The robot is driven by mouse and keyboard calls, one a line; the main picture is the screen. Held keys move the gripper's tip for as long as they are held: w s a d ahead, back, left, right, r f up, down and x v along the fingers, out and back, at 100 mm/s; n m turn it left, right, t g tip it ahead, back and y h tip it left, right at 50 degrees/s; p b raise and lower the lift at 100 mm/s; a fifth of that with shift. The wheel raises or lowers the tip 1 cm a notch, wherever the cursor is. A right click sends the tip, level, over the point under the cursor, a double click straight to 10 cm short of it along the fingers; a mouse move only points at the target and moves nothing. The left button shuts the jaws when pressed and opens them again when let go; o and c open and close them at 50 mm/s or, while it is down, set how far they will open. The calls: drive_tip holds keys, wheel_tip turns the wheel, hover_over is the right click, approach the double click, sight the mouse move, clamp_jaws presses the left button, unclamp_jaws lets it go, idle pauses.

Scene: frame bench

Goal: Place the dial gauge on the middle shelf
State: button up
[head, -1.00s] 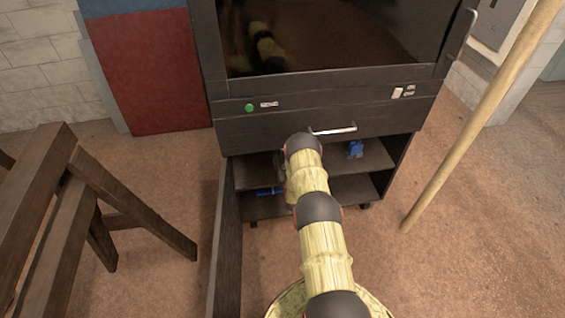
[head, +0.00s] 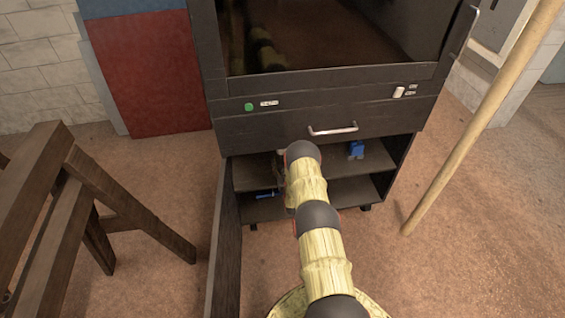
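The cabinet's open lower bay has a middle shelf (head: 371,160) and a lower shelf (head: 357,190). My arm reaches into the bay and hides the middle of both shelves. Only a small dark part of my gripper (head: 279,172) shows at the left of the arm's end, so its fingers and anything in them cannot be made out. A small pale patch (head: 281,153) shows just above it, too small to identify. I cannot make out the dial gauge for certain.
A blue object (head: 356,149) stands on the middle shelf at the right. Another blue object (head: 265,195) lies on the lower shelf at the left. The open door (head: 227,245) juts forward on the left. A wooden pole (head: 480,120) leans at the right; a wooden trestle (head: 110,190) stands left.

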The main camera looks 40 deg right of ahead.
drive_tip(key=shift+o, duration=0.9)
drive_tip(key=shift+s+r, duration=0.1)
drive_tip(key=p+v, duration=0.4)
drive_tip(key=v, duration=0.8)
